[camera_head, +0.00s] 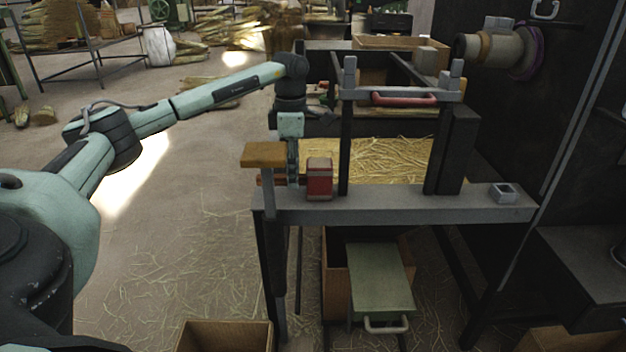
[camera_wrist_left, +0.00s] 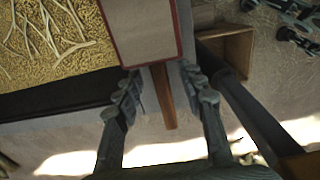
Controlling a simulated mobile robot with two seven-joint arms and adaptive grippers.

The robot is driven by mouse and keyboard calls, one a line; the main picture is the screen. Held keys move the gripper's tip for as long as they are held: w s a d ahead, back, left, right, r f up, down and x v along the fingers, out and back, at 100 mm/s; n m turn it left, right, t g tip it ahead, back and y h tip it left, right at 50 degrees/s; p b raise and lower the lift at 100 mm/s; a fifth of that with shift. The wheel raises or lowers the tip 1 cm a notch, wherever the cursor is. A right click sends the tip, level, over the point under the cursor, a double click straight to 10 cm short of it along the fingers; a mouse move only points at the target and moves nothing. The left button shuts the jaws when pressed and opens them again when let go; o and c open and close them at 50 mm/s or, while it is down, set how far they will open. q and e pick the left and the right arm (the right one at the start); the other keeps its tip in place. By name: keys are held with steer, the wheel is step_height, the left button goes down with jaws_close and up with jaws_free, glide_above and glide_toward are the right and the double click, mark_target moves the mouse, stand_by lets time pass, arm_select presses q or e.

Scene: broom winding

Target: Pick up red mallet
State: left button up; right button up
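The red mallet (camera_head: 319,178) lies on the grey top bar of the bench, near its left end. In the left wrist view the mallet (camera_wrist_left: 145,32) shows a pale head face with red edges, and its brown handle (camera_wrist_left: 163,97) points toward my gripper. My left gripper (camera_head: 293,180) is beside the head, on its left, in the head view. In the left wrist view its two fingers (camera_wrist_left: 163,90) are apart, one on each side of the handle, with visible gaps. The fingers hide part of the handle in the head view. My right gripper is not in view.
A wooden block (camera_head: 264,154) on a post stands close left of my gripper. A dark upright frame with a red-handled bar (camera_head: 404,98) rises right of the mallet. A small metal cup (camera_head: 503,192) sits at the bar's right end. Straw (camera_head: 385,158) lies behind.

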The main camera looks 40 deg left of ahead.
arm_select(q)
steer(key=shift+f, duration=1.25)
jaws_close()
steer(key=shift+r, duration=0.1)
